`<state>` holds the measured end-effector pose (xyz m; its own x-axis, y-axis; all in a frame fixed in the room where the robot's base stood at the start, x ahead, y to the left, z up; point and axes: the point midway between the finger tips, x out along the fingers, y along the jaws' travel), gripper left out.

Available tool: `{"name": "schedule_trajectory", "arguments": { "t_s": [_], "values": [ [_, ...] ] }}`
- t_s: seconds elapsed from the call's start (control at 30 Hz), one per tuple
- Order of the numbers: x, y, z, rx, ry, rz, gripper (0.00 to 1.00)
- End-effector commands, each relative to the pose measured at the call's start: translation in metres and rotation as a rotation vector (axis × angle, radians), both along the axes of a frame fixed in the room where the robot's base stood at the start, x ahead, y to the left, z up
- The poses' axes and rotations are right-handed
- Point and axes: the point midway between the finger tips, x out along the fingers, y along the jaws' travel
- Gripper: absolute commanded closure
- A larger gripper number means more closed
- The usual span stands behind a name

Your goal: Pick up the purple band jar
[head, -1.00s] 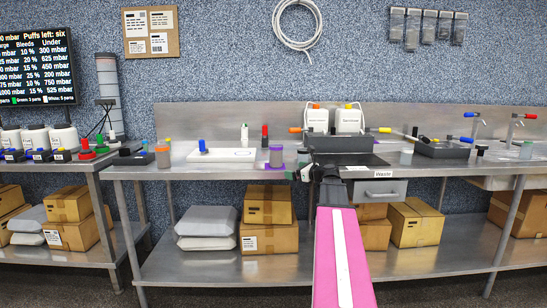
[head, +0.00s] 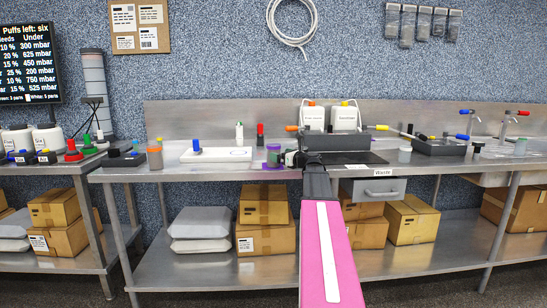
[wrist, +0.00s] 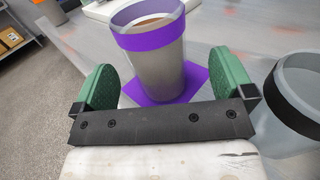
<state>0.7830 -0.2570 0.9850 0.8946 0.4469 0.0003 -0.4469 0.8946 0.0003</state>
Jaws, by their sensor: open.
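The purple band jar (head: 273,155) stands upright on the steel bench, left of the black tray. In the wrist view the jar (wrist: 155,65) is a grey translucent cylinder with a purple band near its rim and brownish contents, standing on a purple square mat (wrist: 195,78). My gripper (wrist: 165,85) is open, its two green fingers on either side of the jar's lower part, with visible gaps, so it is not closed on it. In the head view my gripper (head: 289,158) is at the jar's right side, small and partly hidden by my arm.
A dark-rimmed jar (wrist: 298,95) stands close to my right finger in the wrist view. An orange-topped jar (head: 155,156) and a white tray with a blue knob (head: 216,154) are to the left. The black tray (head: 345,158) lies to the right.

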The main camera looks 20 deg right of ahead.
Motion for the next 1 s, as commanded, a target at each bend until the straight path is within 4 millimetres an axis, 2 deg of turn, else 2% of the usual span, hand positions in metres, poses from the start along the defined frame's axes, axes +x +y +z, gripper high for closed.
{"name": "schedule_trajectory", "arguments": {
  "t_s": [0.3, 0.57, 0.6, 0.67, 0.7, 0.77, 0.8, 1.0],
  "values": [
    [0.036, 0.022, 0.001, 0.0, 0.0, 0.0, 0.0],
    [0.039, 0.025, 0.001, 0.0, 0.0, 0.0, 0.0],
    [0.039, 0.025, 0.001, 0.0, 0.0, 0.0, 0.07],
    [0.039, 0.025, 0.001, 0.0, 0.0, 0.0, 0.26],
    [0.039, 0.025, 0.001, 0.0, 0.0, 0.0, 0.4],
    [0.039, 0.025, 0.001, 0.0, 0.0, 0.0, 0.59],
    [0.039, 0.025, 0.001, 0.0, 0.0, 0.0, 0.64],
    [0.039, 0.025, 0.001, 0.0, -0.001, 0.0, 0.63]
  ]
}}
